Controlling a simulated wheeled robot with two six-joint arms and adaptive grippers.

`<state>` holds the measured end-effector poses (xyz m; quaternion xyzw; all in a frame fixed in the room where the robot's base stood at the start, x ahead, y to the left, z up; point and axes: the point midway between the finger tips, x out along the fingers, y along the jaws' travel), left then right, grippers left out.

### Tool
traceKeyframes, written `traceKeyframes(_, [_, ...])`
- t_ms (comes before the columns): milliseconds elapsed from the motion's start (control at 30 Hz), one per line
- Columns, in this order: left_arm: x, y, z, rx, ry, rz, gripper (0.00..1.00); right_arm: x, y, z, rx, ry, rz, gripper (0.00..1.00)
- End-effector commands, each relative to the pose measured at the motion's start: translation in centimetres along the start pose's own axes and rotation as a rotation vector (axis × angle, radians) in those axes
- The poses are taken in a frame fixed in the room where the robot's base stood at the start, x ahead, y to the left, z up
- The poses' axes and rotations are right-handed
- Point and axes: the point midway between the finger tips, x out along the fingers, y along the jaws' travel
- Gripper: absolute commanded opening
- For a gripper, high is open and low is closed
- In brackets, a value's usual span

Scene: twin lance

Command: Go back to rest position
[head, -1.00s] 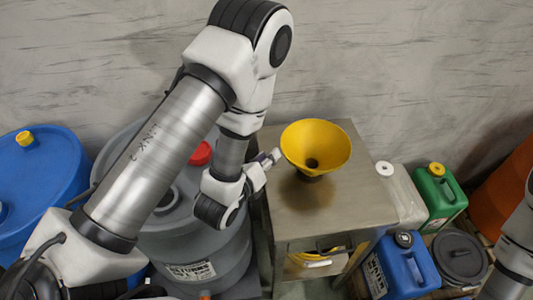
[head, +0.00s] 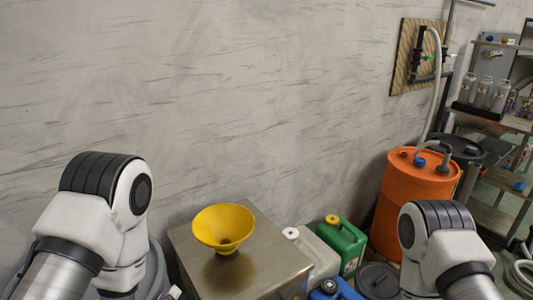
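My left arm comes in at the lower left of the head view, bent at its elbow. Its gripper is not visible now; the arm's lower part runs out of the bottom of the picture. My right arm rises at the lower right, and its gripper is also out of view. A yellow funnel (head: 223,228) stands upright on a metal cabinet top (head: 268,262) between the two arms. Neither arm appears to touch the funnel.
Right of the cabinet stand a white canister (head: 316,256), a green canister (head: 343,243), a blue canister (head: 335,290) and a dark lidded bucket (head: 378,281). An orange drum (head: 413,200) stands behind my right arm. Shelves (head: 503,120) are at far right.

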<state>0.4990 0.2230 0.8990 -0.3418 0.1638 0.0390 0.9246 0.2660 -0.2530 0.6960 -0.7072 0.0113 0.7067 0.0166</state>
Motion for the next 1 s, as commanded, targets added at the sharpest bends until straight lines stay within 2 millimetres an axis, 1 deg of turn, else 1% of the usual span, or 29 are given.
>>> traceKeyframes(167, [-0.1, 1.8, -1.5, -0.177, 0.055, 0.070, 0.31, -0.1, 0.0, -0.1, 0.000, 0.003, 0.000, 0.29])
traceKeyframes(367, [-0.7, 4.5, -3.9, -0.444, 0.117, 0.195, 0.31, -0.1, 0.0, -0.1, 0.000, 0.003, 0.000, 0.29])
traceKeyframes(467, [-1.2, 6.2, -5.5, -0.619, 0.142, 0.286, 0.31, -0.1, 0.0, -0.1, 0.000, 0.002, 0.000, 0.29])
traceKeyframes(567, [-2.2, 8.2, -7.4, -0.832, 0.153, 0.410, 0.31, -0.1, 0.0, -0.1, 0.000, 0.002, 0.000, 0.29])
traceKeyframes(667, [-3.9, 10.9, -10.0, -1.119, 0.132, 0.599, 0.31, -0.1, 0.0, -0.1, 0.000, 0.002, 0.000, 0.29])
traceKeyframes(700, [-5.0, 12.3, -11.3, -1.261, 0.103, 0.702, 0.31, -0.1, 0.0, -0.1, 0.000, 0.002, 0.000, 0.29])
traceKeyframes(767, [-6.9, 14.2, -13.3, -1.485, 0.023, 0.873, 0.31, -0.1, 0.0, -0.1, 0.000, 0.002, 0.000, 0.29])
traceKeyframes(800, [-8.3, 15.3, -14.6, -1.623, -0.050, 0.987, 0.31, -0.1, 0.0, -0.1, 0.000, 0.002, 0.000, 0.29])
traceKeyframes(867, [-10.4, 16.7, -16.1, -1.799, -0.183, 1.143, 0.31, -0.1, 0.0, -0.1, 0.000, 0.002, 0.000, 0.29])
traceKeyframes(900, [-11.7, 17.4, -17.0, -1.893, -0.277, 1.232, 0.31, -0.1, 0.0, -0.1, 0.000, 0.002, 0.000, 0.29])
traceKeyframes(1000, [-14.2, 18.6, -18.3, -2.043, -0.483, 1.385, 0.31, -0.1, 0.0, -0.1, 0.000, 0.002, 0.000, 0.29])
